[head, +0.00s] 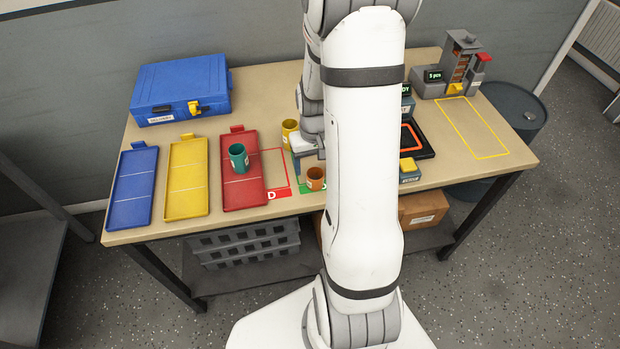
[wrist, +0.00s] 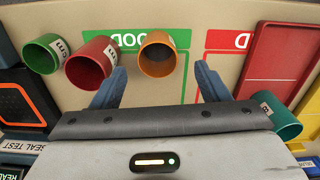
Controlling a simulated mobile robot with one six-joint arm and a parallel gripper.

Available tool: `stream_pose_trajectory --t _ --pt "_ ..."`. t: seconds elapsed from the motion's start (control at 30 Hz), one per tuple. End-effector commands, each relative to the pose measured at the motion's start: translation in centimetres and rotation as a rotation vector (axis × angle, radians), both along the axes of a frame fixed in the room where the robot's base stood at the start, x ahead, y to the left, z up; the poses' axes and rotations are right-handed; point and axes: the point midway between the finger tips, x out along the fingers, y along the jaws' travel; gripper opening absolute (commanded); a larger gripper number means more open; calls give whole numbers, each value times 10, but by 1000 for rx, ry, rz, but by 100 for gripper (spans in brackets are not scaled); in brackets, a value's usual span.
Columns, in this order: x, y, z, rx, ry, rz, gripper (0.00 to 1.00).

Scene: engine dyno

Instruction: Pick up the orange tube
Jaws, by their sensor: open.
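The orange tube (head: 316,184) stands near the front edge of the table, just in front of my gripper (head: 308,158) in the head view. The tube appears beyond the fingertips, and nothing is between the fingers.
A red tube (wrist: 92,62) stands close beside the orange one, with a green tube (wrist: 43,55) beyond; my arm hides both in the head view. A teal tube (head: 239,158) is on the red tray (head: 243,196). A yellow tube (head: 289,130) stands behind my gripper.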

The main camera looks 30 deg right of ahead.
Motion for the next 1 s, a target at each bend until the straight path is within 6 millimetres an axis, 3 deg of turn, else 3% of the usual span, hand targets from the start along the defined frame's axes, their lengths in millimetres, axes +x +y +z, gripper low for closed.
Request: stream_pose_trajectory --t 0.3,0.63,1.0 --pt "-3 0 -40 2 3 8 69" --pt "-2 0 -46 0 0 8 69" --pt "-2 0 -45 0 0 9 38"
